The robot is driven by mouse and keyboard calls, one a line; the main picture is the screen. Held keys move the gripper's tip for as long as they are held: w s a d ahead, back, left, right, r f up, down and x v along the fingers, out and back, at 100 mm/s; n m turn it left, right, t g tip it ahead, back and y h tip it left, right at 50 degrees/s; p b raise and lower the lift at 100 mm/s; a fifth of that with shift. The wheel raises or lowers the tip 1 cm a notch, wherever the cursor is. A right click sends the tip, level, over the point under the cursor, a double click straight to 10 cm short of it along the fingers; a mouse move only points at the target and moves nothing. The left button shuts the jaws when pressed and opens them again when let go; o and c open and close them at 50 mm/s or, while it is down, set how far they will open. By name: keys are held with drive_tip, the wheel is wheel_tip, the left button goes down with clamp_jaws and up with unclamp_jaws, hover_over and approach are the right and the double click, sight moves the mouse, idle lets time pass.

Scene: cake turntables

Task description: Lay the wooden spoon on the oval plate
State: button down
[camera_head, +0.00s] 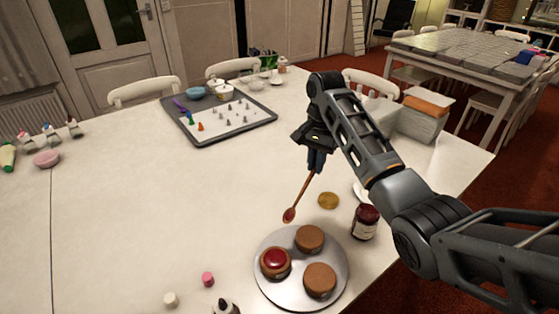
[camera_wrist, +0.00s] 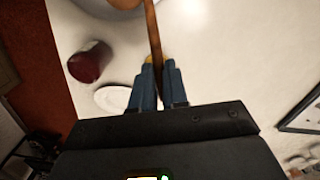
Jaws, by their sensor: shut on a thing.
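The wooden spoon (camera_head: 301,196) hangs tilted from my gripper (camera_head: 317,166), bowl end down and to the left, above the table near the turntable. In the wrist view the spoon's handle (camera_wrist: 153,32) runs between the two blue fingers of my gripper (camera_wrist: 158,68), which are shut on it. A white plate (camera_head: 360,192), probably the oval plate, lies to the right of the spoon, largely hidden behind my arm. It also shows in the wrist view (camera_wrist: 112,98), left of the fingers and partly covered by the gripper body. The spoon is apart from it.
A round grey turntable (camera_head: 284,292) bears three small cakes, one with a red top. A dark red jar (camera_head: 365,222) stands beside the plate, with a gold lid (camera_head: 329,200) near it. A tray (camera_head: 205,137) with small pieces lies farther back. The table's left side is mostly clear.

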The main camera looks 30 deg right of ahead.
drive_tip(key=s+d+f+m+t, duration=0.1)
drive_tip(key=s+d+f+m, duration=0.2)
drive_tip(key=s+d+m, duration=0.3)
drive_tip(key=s+d+f+m+t, duration=0.2)
drive_tip(key=s+d+f+m, duration=0.2)
drive_tip(key=s+d+m, duration=0.2)
drive_tip(key=s+d+f+m+t, duration=0.1)
drive_tip(key=s+d+f+m, duration=0.3)
drive_tip(key=s+d+m, duration=0.3)
drive_tip(key=shift+d+f+m+t, duration=0.2)
drive_tip(key=shift+d+m, duration=0.6)
drive_tip(key=shift+d, duration=0.5)
drive_tip(key=shift+d+f+m+t, duration=0.1)
drive_tip(key=shift+d+m+t, duration=0.1)
drive_tip(key=shift+d+m, duration=0.85)
drive_tip(key=f+b, duration=0.4)
drive_tip(key=shift+d+n, duration=0.2)
drive_tip(key=shift+n, duration=0.05)
drive_tip(key=shift+w+f, duration=0.1)
drive_tip(key=shift+f, duration=0.35)
drive_tip(key=c, duration=1.1)
unclamp_jaws()
